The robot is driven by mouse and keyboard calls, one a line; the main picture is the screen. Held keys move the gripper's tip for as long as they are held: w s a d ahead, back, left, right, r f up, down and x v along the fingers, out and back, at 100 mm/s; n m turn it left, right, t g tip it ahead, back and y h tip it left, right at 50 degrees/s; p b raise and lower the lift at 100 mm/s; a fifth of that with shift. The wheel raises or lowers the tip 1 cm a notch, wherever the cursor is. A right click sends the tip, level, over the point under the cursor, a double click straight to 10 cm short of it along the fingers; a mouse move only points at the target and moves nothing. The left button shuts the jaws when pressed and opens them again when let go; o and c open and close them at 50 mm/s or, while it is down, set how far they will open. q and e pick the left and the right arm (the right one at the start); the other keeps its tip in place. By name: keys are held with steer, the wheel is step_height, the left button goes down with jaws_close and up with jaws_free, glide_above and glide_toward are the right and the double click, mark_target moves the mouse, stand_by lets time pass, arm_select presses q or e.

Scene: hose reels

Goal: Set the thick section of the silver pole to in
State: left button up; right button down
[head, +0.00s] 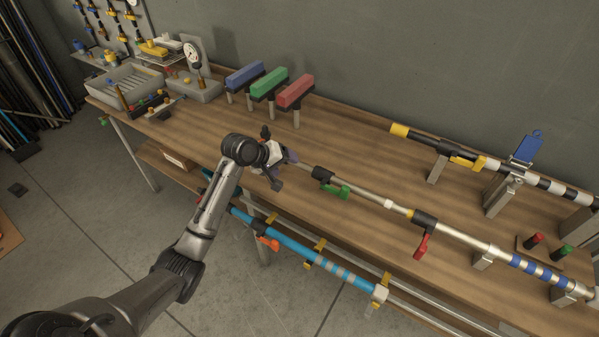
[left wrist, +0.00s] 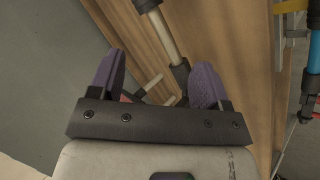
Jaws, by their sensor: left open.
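The silver pole (head: 365,197) lies diagonally along the front of the bench, thinner at the left. A black clamp with a green lever (head: 336,191) and one with a red lever (head: 422,246) sit on it. Its thick section at the right carries blue bands (head: 538,271). My left gripper (head: 282,168) is at the pole's left end. In the left wrist view its purple fingers (left wrist: 158,62) are spread, with the pole's dark end (left wrist: 180,76) between them, closer to the right finger. Contact cannot be told. My right gripper is not in view.
A blue pole (head: 300,251) hangs in yellow holders below the bench front. A black, white and yellow pole (head: 440,148) rests on stands at the back right. Blue, green and red blocks (head: 270,84) stand on posts behind my gripper. The middle bench top is clear.

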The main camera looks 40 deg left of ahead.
mark_target(315, 172)
arm_select(q)
steer(key=w+d+f+n+b, duration=0.1)
steer(key=w+f+n, duration=0.1)
steer(key=w+f, duration=0.1)
steer(key=w+d+f+n+b, duration=0.1)
steer(key=w+d+f+n, duration=0.1)
steer(key=w+f+n, duration=0.1)
steer(key=w+d+f+n+h+b, duration=0.1)
steer(key=w+f+n, duration=0.1)
steer(key=w+f, duration=0.1)
steer(key=shift+w+d+t, duration=0.25)
steer(key=shift+w+t, duration=0.05)
steer(key=shift+w, duration=0.55)
steer(key=shift+c, duration=0.3)
